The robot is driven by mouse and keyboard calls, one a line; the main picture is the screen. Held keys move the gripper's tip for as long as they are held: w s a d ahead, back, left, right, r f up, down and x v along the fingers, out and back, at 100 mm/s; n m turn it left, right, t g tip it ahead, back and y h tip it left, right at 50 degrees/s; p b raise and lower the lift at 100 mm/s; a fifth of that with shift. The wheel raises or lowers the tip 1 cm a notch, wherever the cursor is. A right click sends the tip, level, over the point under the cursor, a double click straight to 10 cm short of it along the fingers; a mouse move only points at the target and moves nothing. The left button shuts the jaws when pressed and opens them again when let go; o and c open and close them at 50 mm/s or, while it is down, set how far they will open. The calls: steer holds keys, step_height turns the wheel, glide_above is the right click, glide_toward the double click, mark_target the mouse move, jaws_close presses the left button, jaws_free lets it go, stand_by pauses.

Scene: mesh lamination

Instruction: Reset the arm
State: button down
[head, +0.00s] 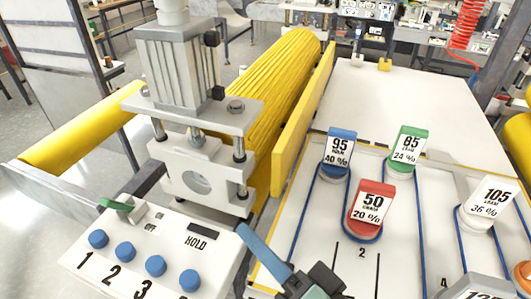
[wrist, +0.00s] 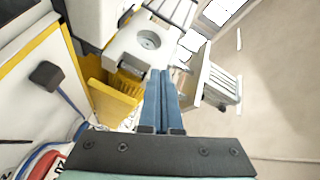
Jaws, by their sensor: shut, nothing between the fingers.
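My gripper (head: 243,229) shows at the bottom middle of the head view, with its blue fingers pointing up and to the left. It is above the gap between the control panel (head: 150,250) and the white table (head: 312,222). In the wrist view my gripper (wrist: 162,74) has its two blue fingers side by side, shut with nothing between them. The fingers appear clear of the machine and the panel.
A press with a grey motor (head: 175,65) stands beside a ribbed yellow roller (head: 275,85) and a yellow guard (head: 303,125). Numbered tags in blue (head: 339,146), red (head: 371,206), green (head: 408,148) and white (head: 487,203) stand on the table.

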steer(key=w+r+t, duration=0.1)
steer(key=r, duration=0.1)
steer(key=w+r+n+h, duration=0.1)
steer(key=w+r, duration=0.1)
steer(key=w+d+r+t+h, duration=0.1)
steer(key=r, duration=0.1)
steer(key=shift+w+r+n+t, duration=0.3)
steer(key=shift+w+n, duration=0.05)
steer(key=shift+n, duration=0.05)
step_height(320, 180, up, 20)
steer(key=w+n+t+h, duration=0.1)
steer(key=n+t+h, duration=0.2)
steer(key=t+h, duration=0.3)
steer(key=s+r+t+h, duration=0.2)
steer(key=s+r+t, duration=0.3)
steer(key=r, duration=0.5)
steer(key=shift+s+d+n, duration=0.25)
steer(key=shift+s+n, duration=0.1)
steer(key=shift+n, duration=0.05)
